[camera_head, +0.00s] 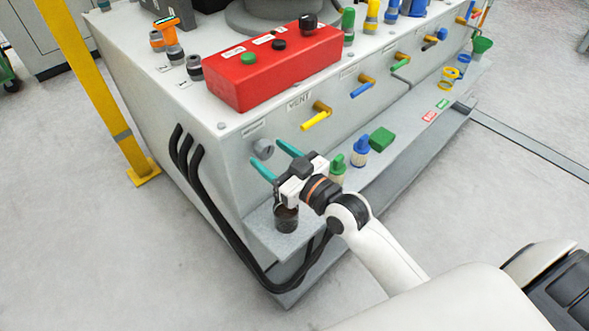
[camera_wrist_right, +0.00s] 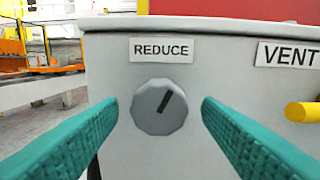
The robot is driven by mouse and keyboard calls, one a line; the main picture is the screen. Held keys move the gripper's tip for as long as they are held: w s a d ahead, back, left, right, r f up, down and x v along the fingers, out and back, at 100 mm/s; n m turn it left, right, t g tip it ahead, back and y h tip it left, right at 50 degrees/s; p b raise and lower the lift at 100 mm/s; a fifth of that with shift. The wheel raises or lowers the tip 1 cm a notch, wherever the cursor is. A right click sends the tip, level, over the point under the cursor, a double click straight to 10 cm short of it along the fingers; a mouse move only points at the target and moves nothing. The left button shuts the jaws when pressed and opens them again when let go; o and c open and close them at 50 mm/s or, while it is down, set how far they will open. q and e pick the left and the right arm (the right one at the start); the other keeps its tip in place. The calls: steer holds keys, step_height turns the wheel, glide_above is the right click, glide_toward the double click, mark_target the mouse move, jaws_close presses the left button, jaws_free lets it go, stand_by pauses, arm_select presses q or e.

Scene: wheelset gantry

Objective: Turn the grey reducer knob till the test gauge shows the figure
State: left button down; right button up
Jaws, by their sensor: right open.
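The grey reducer knob (camera_head: 263,147) sits on the front face of the grey cabinet near its left corner. In the right wrist view the faceted knob (camera_wrist_right: 159,106) is under a "REDUCE" label, its dark pointer mark slanting up to the right. My right gripper (camera_head: 267,153) is open, its teal fingers pointing at the cabinet. In the wrist view the fingers (camera_wrist_right: 160,104) stand left and right of the knob, with gaps showing. A small orange-topped device (camera_head: 165,21) on the cabinet top may be the test gauge; its figure is too small to read. My left gripper is not in view.
A yellow vent lever (camera_head: 316,118) is right of the knob, below a red button box (camera_head: 274,66). Black hoses (camera_head: 205,205) loop down the left corner. The ledge (camera_head: 405,137) carries green and blue fittings. A yellow post (camera_head: 92,85) stands left.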

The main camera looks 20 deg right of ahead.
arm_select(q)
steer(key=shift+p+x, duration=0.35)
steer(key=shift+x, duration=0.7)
arm_select(e)
steer(key=v, duration=1)
steer(key=shift+s, duration=0.35)
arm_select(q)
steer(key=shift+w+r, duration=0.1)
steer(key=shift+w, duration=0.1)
arm_select(e)
steer(key=shift+d, duration=0.1)
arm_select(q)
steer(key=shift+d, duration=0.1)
